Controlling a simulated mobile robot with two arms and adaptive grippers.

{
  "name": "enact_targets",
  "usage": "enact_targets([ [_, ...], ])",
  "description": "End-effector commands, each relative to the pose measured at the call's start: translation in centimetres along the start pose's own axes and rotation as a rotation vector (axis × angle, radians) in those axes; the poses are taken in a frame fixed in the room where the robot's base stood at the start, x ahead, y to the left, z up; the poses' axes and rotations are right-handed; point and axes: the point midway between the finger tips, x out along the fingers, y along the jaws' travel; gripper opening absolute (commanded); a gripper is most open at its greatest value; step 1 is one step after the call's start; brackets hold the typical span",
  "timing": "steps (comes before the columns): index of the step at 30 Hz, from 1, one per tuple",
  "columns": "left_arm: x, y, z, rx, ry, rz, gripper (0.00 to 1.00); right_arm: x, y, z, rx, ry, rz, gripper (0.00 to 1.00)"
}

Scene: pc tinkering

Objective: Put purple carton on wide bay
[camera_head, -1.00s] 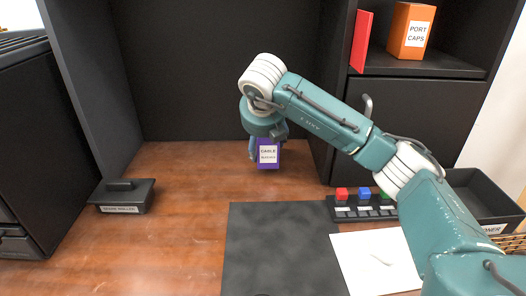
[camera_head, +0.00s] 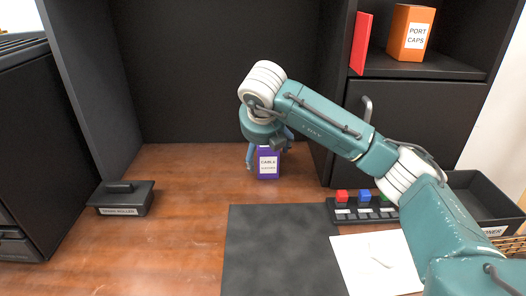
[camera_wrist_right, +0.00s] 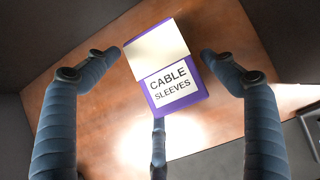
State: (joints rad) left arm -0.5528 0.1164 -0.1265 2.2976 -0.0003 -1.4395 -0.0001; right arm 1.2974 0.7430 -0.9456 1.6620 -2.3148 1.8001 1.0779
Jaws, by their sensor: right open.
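The purple carton (camera_head: 268,163), with a white "CABLE SLEEVES" label, stands upright on the brown wooden surface at the mouth of the wide bay (camera_head: 220,75). I take the wide bay to be the large black-walled compartment at the back. My right gripper (camera_head: 267,150) is over the carton, and its wrist hides part of it. In the right wrist view the carton (camera_wrist_right: 178,95) lies between the spread fingers, with visible gaps on both sides. The right gripper is open. My left gripper is not in view.
A black labelled block (camera_head: 123,198) sits at left. A dark mat (camera_head: 285,250), a white sheet (camera_head: 375,262) and a rack of coloured blocks (camera_head: 362,208) lie in front and right. A black tray (camera_head: 475,195) is at right. An orange "PORT CAPS" box (camera_head: 411,32) and red book (camera_head: 361,43) stand on the shelf.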

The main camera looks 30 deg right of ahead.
Motion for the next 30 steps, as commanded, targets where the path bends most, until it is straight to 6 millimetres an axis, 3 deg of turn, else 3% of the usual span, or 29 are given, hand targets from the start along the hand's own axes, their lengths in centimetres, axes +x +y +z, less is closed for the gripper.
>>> enact_targets([
  [6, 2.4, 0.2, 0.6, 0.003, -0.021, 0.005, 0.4, -5.1, 0.1, 0.2, -0.001, -0.004, 0.002, 0.84],
  [12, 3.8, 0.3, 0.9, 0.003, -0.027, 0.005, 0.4, -8.3, 0.0, 0.1, -0.001, -0.002, 0.001, 0.84],
  [18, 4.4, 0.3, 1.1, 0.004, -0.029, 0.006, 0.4, -9.6, 0.0, 0.0, -0.001, -0.001, 0.0, 0.84],
  [30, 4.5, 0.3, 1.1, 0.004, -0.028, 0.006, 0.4, -9.6, 0.0, 0.0, -0.001, 0.0, -0.001, 0.84],
])
